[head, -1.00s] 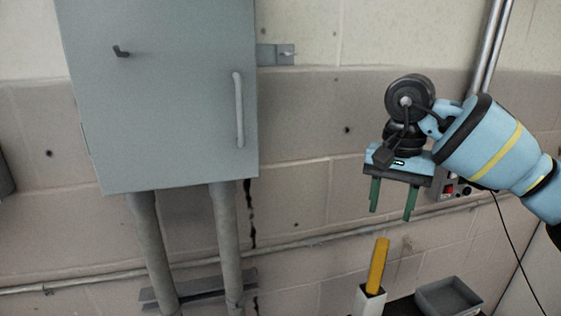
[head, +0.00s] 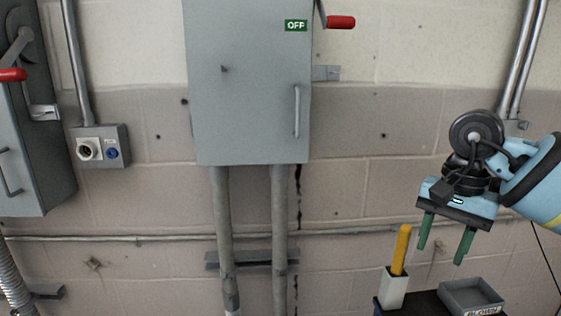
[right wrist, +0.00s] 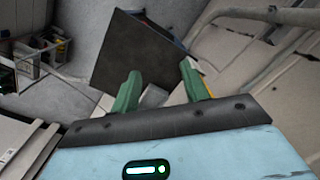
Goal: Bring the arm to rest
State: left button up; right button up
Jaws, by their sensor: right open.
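My right gripper (head: 441,246) is open and empty in the head view, at the right side. Its two green fingers point down, just right of a yellow handle (head: 401,249) and above a grey tray (head: 455,289). I see no contact between the fingers and either of them. In the right wrist view my right gripper (right wrist: 160,85) shows its green fingers apart with nothing held between them. A dark flat surface lies beyond them. My left gripper is in neither current view.
The yellow handle stands in a white holder (head: 393,288) on a dark stand beside the tray. A grey cabinet (head: 250,110) marked OFF, with a red-handled lever (head: 341,22), is on the wall. Another grey cabinet (head: 45,150) is at the left. Wall space between cabinet and arm is clear.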

jog(key=s+a+f+m+y, duration=0.2)
jog(key=a+f+m+y, duration=0.25)
jog(key=a+y, duration=0.35)
jog(key=s+a+f+m+y, duration=0.35)
jog(key=a+m+y, duration=0.2)
jog(key=a, duration=0.35)
jog(key=s+a+f+m+y, duration=0.2)
jog(key=a+f+m+y, duration=0.3)
jog(key=a, duration=0.4)
jog(key=d+f+m+t+h, duration=0.5)
jog(key=f+m+t, duration=0.35)
jog(key=m, duration=0.75)
jog(key=d+f+m+t+h, duration=0.5)
jog(key=f+m+t, duration=0.3)
jog(key=m, duration=0.9)
jog(key=s+d+f+m+g+h, duration=0.3)
jog(key=s+d+f+m, duration=0.1)
jog(key=s+f+m, duration=0.3)
jog(key=s+d+f+m+g+h, duration=0.4)
jog(key=s+f+m, duration=0.2)
jog(key=s+f, duration=0.5)
jog(key=s, duration=0.3)
jog(key=shift+d+f+m, duration=0.3)
jog(key=shift+f+m, duration=0.05)
jog(key=shift+m, duration=0.05)
jog(key=shift+w+g, duration=0.1)
jog(key=shift+g, duration=0.15)
